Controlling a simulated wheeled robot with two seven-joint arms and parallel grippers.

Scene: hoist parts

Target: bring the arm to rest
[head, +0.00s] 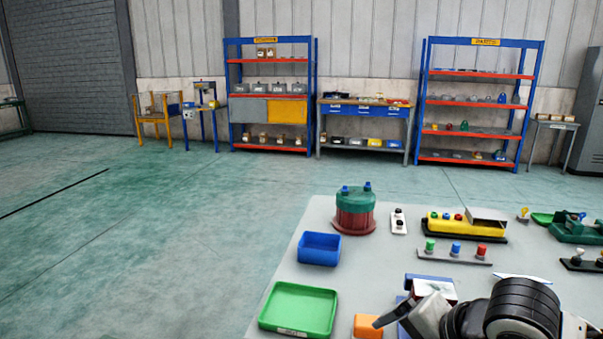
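My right arm comes in at the bottom right, over the front of the grey table (268,310). Its gripper (392,316) points left, just right of an orange block (367,326). One dark finger shows; the other is not clearly seen, so I cannot tell whether it is open or holds anything. My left arm and gripper are out of view.
A green tray (299,309) and a blue bin (319,249) stand left of the gripper. A red and green drum (354,209), a yellow unit (465,226) and a row of coloured buttons (455,251) stand behind. Open floor lies left.

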